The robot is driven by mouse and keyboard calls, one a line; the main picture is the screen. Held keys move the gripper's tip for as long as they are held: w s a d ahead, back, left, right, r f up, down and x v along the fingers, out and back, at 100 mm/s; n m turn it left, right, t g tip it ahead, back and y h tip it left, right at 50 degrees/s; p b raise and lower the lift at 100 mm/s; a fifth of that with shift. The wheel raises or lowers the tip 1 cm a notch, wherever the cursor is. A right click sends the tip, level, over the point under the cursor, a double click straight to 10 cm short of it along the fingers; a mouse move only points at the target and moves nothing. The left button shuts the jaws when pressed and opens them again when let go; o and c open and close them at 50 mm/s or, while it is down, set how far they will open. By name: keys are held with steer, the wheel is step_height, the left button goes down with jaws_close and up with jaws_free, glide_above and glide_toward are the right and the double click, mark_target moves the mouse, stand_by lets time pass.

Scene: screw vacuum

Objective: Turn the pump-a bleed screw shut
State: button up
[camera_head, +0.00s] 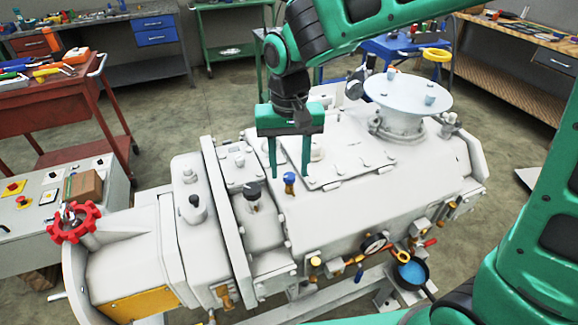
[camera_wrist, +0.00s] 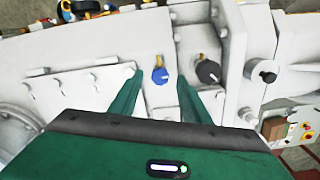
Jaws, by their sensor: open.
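A small blue-capped screw knob on a brass stem (camera_head: 289,180) stands upright on top of the white pump body (camera_head: 335,225). The knob also shows in the wrist view (camera_wrist: 160,76). A similar black knob (camera_head: 252,190) stands to its left in the head view, and to its right in the wrist view (camera_wrist: 208,72). I see no label telling which is pump-a's. My green gripper (camera_head: 290,174) points down, open and empty. Its fingertips lie on either side of the blue knob in both views. I see no contact with it, and cannot tell the exact height gap.
A wide round flange (camera_head: 407,92) rises at the pump's back right. A red handwheel (camera_head: 74,222) is at the left end. A gauge (camera_head: 375,243) and brass valves line the front side. A black cap (camera_head: 195,202) stands left of the knobs. A red tool cart (camera_head: 60,125) is behind left.

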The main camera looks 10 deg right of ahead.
mark_target(289, 175)
step_height(289, 175, up, 10)
stand_by(0.4)
steer(key=shift+w+f, duration=0.1)
steer(key=s+d+f+m, duration=0.1)
steer(key=s+d+m, duration=0.15)
steer(key=d, duration=0.85)
steer(key=s+d+f+m, duration=0.1)
steer(key=s+d, duration=0.2)
steer(key=d, duration=0.9)
steer(key=s+d+f+m, duration=0.1)
steer(key=s+d+f, duration=0.2)
steer(key=s+d, duration=0.3)
steer(key=s+d+f+m, duration=0.2)
steer(key=s+d, duration=0.4)
steer(key=s, duration=0.3)
steer(key=shift+s+d+f, duration=0.25)
steer(key=shift+f, duration=0.45)
